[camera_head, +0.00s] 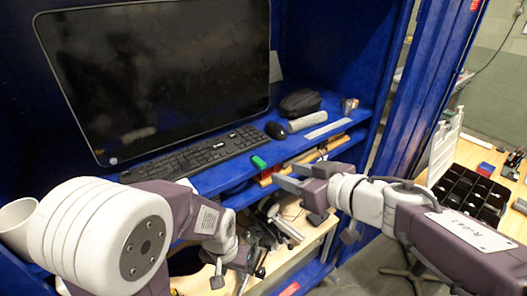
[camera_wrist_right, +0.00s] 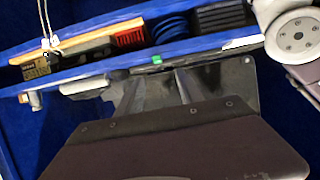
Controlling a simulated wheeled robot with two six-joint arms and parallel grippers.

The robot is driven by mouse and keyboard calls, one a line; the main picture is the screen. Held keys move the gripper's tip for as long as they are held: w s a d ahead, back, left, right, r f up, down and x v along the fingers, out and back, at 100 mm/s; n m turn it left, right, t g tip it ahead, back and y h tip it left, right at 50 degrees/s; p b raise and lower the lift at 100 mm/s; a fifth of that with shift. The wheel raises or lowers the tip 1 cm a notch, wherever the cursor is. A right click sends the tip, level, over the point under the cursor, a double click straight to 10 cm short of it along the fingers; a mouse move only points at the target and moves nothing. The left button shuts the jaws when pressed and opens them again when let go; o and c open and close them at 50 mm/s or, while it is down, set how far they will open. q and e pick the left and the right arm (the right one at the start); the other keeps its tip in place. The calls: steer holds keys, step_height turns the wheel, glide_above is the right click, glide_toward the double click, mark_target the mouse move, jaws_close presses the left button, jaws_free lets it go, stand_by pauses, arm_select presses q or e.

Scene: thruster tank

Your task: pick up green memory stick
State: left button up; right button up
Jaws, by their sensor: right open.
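The green memory stick (camera_head: 259,162) lies on the blue shelf near its front edge, just in front of the keyboard. It also shows as a small green block in the right wrist view (camera_wrist_right: 157,59), beyond and between my finger tips. My right gripper (camera_head: 287,176) is open and empty. Its fingers point left toward the stick, a little to the right of it and apart from it. My left gripper (camera_head: 232,272) hangs low in front of the lower shelf, away from the stick; its jaws are hard to make out among the clutter behind.
On the blue shelf (camera_head: 215,178) are a black keyboard (camera_head: 195,153), a mouse (camera_head: 275,130), a grey cylinder (camera_head: 307,121) and a dark case (camera_head: 300,102). A large monitor (camera_head: 155,75) stands behind. Tools clutter the lower shelf. A black divided tray (camera_head: 470,193) is at the right.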

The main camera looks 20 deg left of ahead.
mark_target(263, 165)
steer(key=b+x, duration=0.2)
steer(key=x, duration=0.7)
steer(key=shift+w+a+f, duration=0.1)
steer(key=shift+w+f, duration=0.25)
steer(key=shift+w, duration=0.05)
steer(key=shift+w+a, duration=0.2)
steer(key=shift+w, duration=0.15)
arm_select(q)
steer(key=f, duration=0.2)
steer(key=shift+w+a+f, duration=0.2)
steer(key=shift+w+f, duration=0.1)
steer(key=shift+f, duration=0.05)
arm_select(e)
steer(key=shift+s+d, duration=0.2)
steer(key=shift+s, duration=0.1)
jaws_close()
